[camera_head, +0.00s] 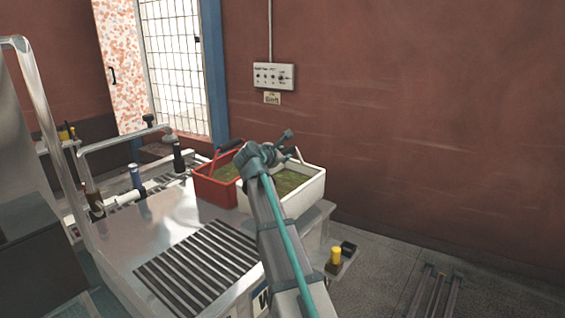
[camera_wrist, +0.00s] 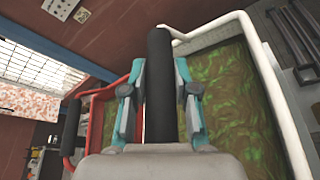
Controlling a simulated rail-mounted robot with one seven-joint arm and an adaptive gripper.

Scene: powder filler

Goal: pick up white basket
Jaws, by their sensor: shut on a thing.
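The white basket (camera_head: 302,204) sits at the right end of the metal machine top, holding green-brown material. In the wrist view its white rim (camera_wrist: 270,75) curves along the right side. Its black handle grip (camera_wrist: 158,50) stands between the fingers of my gripper (camera_wrist: 160,92), which is shut on it. In the head view my gripper end (camera_head: 284,150) is above the basket, and my arm hides part of the basket's left side. I cannot tell whether the basket's bottom touches the surface.
A red basket (camera_head: 203,189) with similar contents stands close on the left; its red frame (camera_wrist: 70,152) shows in the wrist view. A black slatted grate (camera_head: 195,268) lies in front. A yellow-topped item (camera_head: 336,256) is at lower right. A red wall (camera_head: 430,120) stands behind.

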